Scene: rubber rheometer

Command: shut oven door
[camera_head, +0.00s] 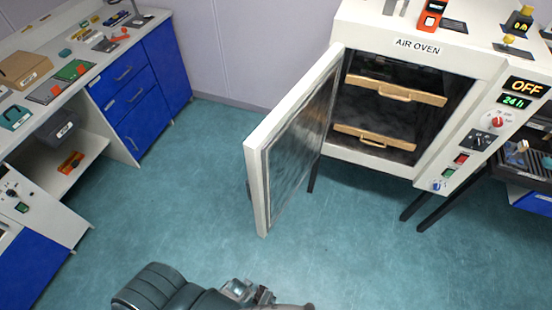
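The air oven (400,26) stands at the upper right with its front towards me. Its white-framed door (292,145) is hinged at the left side of the opening and stands wide open, swung out over the floor. The dark inner face of the door shows. A dark piece, likely its handle, shows at the door's outer left edge. A dark ribbed part of my arm and what looks like my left gripper (262,294) show at the bottom edge, well below the door and apart from it. Its fingers are not clear. My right gripper is out of view.
Two wooden-fronted shelves (396,90) sit inside the oven. The oven's panel reads OFF (527,87) and 24h. A bench (63,160) with blue drawers lines the left. Dark legs stand under the oven. The teal floor (190,200) between bench and door is clear.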

